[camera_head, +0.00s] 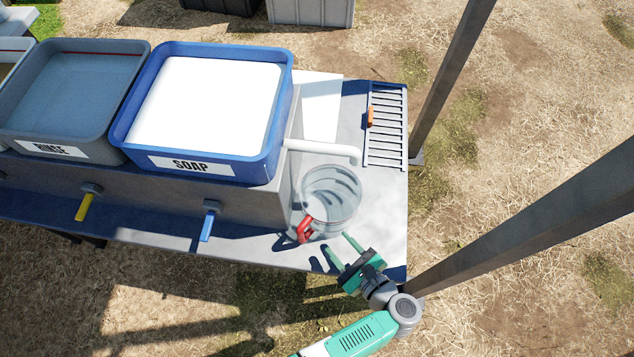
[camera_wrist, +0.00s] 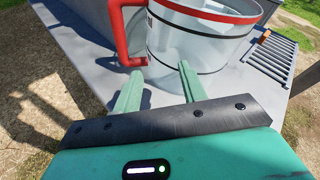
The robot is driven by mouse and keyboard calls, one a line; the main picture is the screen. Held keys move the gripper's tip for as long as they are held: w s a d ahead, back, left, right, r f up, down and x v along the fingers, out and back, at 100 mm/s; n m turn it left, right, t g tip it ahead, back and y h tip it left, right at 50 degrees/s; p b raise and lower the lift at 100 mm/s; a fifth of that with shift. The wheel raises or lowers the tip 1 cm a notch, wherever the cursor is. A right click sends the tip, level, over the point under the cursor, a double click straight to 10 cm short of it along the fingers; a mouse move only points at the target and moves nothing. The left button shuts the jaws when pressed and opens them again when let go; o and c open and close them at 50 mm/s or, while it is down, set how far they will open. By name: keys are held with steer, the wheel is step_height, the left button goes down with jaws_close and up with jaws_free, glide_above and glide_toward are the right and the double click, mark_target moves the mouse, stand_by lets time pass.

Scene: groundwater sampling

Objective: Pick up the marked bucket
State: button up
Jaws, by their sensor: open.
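A clear bucket (camera_head: 331,200) with a red handle (camera_head: 304,228) stands upright on the grey table, below a white spout. In the wrist view the bucket (camera_wrist: 197,45) shows a red band near its rim, dark lines around its wall and the red handle (camera_wrist: 124,32) on its left side. My gripper (camera_head: 341,246) is open and empty at the table's front edge, just in front of the bucket. In the wrist view its green fingers (camera_wrist: 158,82) point toward the bucket's lower wall, with the handle ahead and to the left. I cannot tell whether a fingertip touches the bucket.
A blue SOAP tub (camera_head: 134,137) and a grey RINSE tub (camera_head: 16,131) stand on a raised block to the left. A white spout (camera_head: 322,149) reaches over the bucket. A slatted rack (camera_head: 387,140) with an orange item (camera_head: 370,117) lies behind. Metal posts (camera_head: 450,85) stand right.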

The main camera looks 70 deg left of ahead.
mark_target(303, 239)
steer(key=s+m, duration=0.1)
steer(key=s, duration=0.1)
steer(key=s+m+g+y, duration=0.1)
steer(key=s, duration=0.1)
steer(key=s+a+y, duration=0.1)
steer(key=s, duration=0.1)
steer(key=shift+f+m+g+p, duration=0.3)
steer(key=shift+m+g, duration=0.1)
steer(key=shift+s+d+f, duration=0.1)
steer(key=shift+s+d, duration=0.05)
steer(key=shift+s, duration=0.2)
steer(key=shift+y, duration=0.3)
steer(key=b+x, duration=0.1)
steer(key=x, duration=0.3)
steer(key=b+x, duration=0.1)
steer(key=x, duration=0.3)
steer(key=shift+w+f+b, duration=0.1)
steer(key=shift+f+b, duration=0.1)
steer(key=shift+b, duration=0.15)
steer(key=shift+c, duration=0.6)
jaws_close()
